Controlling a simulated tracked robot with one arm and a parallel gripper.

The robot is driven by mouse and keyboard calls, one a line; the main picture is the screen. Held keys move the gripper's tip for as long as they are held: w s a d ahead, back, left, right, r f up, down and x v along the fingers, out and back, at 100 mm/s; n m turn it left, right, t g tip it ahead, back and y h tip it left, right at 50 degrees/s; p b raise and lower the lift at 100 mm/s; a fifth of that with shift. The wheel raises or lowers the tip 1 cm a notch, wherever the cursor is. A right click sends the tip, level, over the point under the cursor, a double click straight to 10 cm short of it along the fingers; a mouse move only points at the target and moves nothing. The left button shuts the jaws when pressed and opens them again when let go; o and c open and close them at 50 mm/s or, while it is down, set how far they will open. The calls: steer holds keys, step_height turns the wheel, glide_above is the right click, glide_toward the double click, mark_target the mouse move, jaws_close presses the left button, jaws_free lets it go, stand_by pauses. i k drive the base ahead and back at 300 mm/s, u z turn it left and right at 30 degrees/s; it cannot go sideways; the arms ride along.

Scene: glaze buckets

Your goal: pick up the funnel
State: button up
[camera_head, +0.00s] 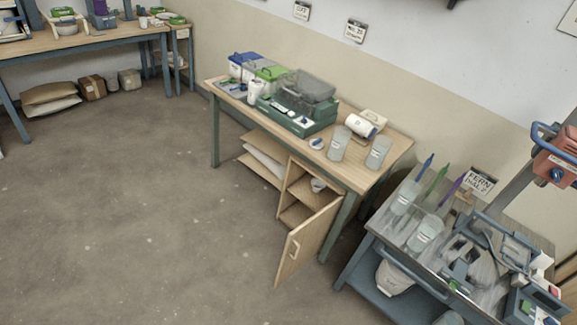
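I cannot make out a funnel for certain. A small pale rounded object (318,185) sits on a shelf inside the open wooden cabinet (296,198) under the middle table; it is too small to tell whether it is a funnel or a cup. Another small white and blue object (317,143) lies on the tabletop near its front edge; its shape is also unclear. My gripper does not show in this view.
The middle table (230,100) holds bins, a green case (300,115) and two translucent buckets (338,143). The cabinet door (308,243) stands open into the room. A cluttered metal cart (385,235) fills the lower right. The floor (130,210) at left is clear.

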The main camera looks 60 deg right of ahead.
mark_target(316, 185)
steer(key=z, duration=0.2)
steer(key=i, duration=1.95)
steer(key=z, duration=1.1)
steer(key=i, duration=1.5)
steer(key=z, duration=0.6)
steer(key=i, duration=0.3)
steer(key=z, duration=0.2)
